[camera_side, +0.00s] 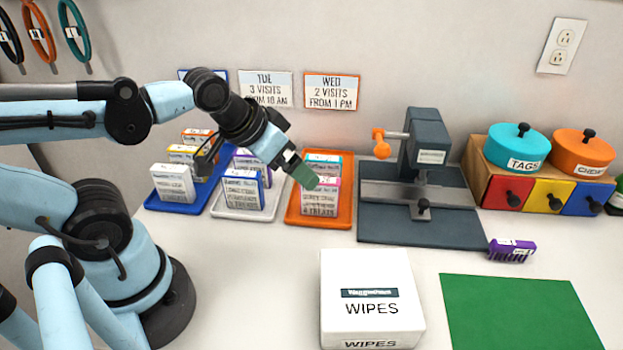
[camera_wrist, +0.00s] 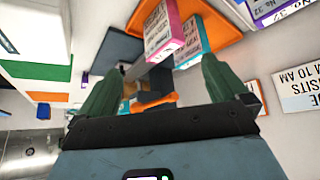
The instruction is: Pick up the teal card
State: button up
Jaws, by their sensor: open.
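The teal card (camera_side: 323,160) stands upright in the orange tray (camera_side: 291,215), behind a pink-edged card (camera_side: 320,200). In the wrist view the teal card (camera_wrist: 193,38) is beside the pink-edged card (camera_wrist: 158,28), ahead of the fingers. My gripper (camera_side: 304,171) has green fingertips and is over the left part of the orange tray, close to both cards in the side view. In the wrist view my gripper (camera_wrist: 162,88) has its fingers spread with no card between them. The gripper partly covers the cards' left edges in the side view.
A white tray (camera_side: 222,214) and a blue tray (camera_side: 160,203), both holding cards, stand to the left. A dark press (camera_side: 428,150) with an orange knob stands right of the orange tray. A WIPES box (camera_side: 370,290) and green mat (camera_side: 520,312) are in front.

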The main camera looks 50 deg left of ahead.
jog(key=w+r+n+t+y, duration=0.2)
jog(key=w+r+n+y, duration=0.35)
jog(key=n+y, duration=0.35)
send_near(324, 159)
jog(key=shift+w+a+g, duration=0.1)
jog(key=shift+a+g, duration=0.2)
jog(key=shift+a, duration=0.1)
jog(key=x, duration=0.6)
jog(key=shift+w+a+f, duration=0.1)
jog(key=shift+w, duration=0.1)
jog(key=shift+d+x, duration=0.2)
jog(key=shift+x, duration=2.45)
jog(key=shift+w, duration=0.15)
